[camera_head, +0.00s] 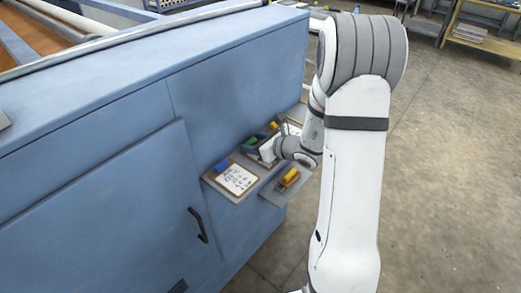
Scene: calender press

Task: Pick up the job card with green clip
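A green clip (251,142) shows on the small shelf area at the side of the blue machine, just left of my wrist. The job card under it is mostly hidden, so I cannot make out its face. My gripper (266,148) is at the end of my arm, close beside the green clip. It is small and partly covered by my wrist. I cannot tell whether its fingers are open or shut, or whether they touch the card.
A job card with a blue clip (236,181) lies in front, left of my gripper. A yellow-clipped item (290,177) lies nearer right, and an orange clip (273,126) behind. The blue machine (120,120) fills the left; open floor (450,180) lies right.

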